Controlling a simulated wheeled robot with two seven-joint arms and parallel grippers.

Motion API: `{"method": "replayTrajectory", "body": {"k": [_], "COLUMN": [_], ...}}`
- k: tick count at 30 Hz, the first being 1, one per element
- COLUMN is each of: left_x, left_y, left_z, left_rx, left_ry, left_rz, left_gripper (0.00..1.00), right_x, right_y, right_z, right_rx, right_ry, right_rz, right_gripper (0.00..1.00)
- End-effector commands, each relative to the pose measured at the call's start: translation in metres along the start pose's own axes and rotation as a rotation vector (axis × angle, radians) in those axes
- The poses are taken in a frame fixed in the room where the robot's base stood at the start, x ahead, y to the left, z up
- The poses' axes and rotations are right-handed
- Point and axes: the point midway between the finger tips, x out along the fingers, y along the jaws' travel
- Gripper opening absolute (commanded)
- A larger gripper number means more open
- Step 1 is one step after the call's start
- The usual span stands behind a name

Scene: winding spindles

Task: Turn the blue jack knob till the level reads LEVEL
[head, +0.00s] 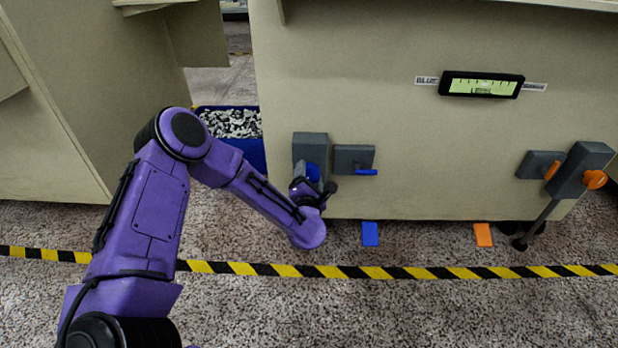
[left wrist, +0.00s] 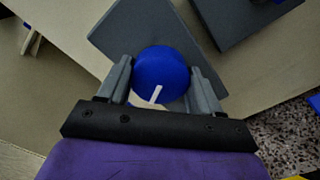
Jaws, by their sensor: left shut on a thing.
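The blue jack knob (left wrist: 161,72) is round with a white mark and sits on a grey block (left wrist: 122,30). In the head view the blue knob (head: 312,172) shows in part behind my left gripper (head: 314,190). In the left wrist view my left gripper (left wrist: 166,85) has one finger on each side of the knob and is shut on it. The level display (head: 481,85) is a black-framed green screen on the beige panel, tilted slightly, with a BLUE label (head: 426,81) at its left. Its reading is too small to make out. My right gripper is not in view.
A grey box with a blue lever (head: 367,172) is right of the knob. An orange knob (head: 594,179) and an orange lever (head: 552,170) are at the far right. Blue (head: 370,234) and orange (head: 483,235) floor patches lie below. A blue bin (head: 249,151) of grey pieces stands behind my arm.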

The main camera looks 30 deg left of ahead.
Motion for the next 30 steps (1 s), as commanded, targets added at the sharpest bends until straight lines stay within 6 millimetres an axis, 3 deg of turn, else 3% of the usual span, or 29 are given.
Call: {"method": "replayTrajectory", "body": {"k": [22, 23, 24, 30], "left_x": [-0.0011, -0.0010, -0.0009, -0.0005], "left_y": [-0.0012, -0.0011, -0.0010, -0.0005], "left_z": [-0.0008, -0.0007, -0.0007, -0.0003], "left_rx": [-0.079, -0.079, -0.079, -0.079], "left_ry": [0.001, 0.001, 0.001, 0.001], "left_rz": [-0.004, -0.004, -0.003, -0.002], "left_gripper": [0.34, 0.74, 0.87, 0.88], "right_x": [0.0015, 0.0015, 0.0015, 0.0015], "right_y": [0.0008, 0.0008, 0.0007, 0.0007], "right_z": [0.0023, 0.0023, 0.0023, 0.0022], "right_rx": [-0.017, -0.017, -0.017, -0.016], "right_ry": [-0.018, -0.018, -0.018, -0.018], "right_rz": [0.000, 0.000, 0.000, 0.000], "right_gripper": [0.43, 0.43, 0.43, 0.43]}}
